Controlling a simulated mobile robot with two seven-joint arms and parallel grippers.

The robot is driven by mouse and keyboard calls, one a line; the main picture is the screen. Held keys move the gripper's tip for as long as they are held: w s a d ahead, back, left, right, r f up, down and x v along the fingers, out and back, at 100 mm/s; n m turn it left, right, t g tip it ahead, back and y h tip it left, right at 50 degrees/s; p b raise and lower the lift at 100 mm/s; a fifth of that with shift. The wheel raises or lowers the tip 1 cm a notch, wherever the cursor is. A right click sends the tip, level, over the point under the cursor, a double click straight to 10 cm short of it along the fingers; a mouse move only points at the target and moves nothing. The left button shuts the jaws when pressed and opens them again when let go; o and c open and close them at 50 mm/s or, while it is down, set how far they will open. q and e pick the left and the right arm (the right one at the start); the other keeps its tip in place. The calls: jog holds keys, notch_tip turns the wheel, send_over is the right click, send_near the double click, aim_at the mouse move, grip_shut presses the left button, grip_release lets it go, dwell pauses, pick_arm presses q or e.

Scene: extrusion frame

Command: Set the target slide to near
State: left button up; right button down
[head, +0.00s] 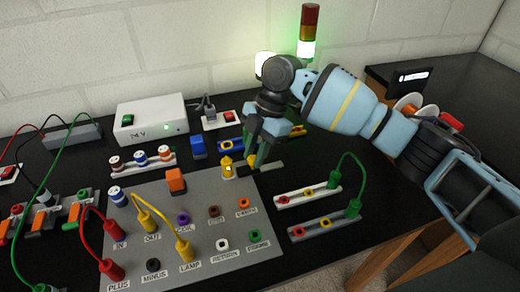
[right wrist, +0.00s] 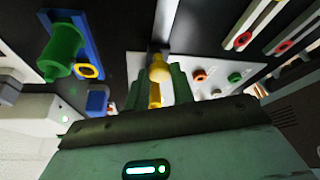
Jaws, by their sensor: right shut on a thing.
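My right gripper (head: 262,150) reaches down at the back right corner of the grey panel (head: 205,262), beside a small grey rail (head: 272,167). In the right wrist view its two green fingers are shut on a yellow knob (right wrist: 158,70). The rail (right wrist: 165,18) runs on from the knob in that view. A yellow upright piece (head: 228,170) stands just left of the fingers on the panel's back edge. The fingers hide part of the rail and the knob in the head view. No slide marked as near or far can be read. My left gripper is not in view.
Red and yellow cables arch over the panel's front left. Two white strips (head: 311,195) with a green cable (head: 345,157) lie to the right. A blue strip (head: 232,144), a white power box (head: 150,117) and a lit stack light (head: 308,45) stand behind.

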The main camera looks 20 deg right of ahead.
jog(key=c, duration=1.2)
grip_release()
jog(key=shift+r, duration=0.1)
jog(key=shift+v, duration=3.85)
jog(key=shift+d, duration=0.1)
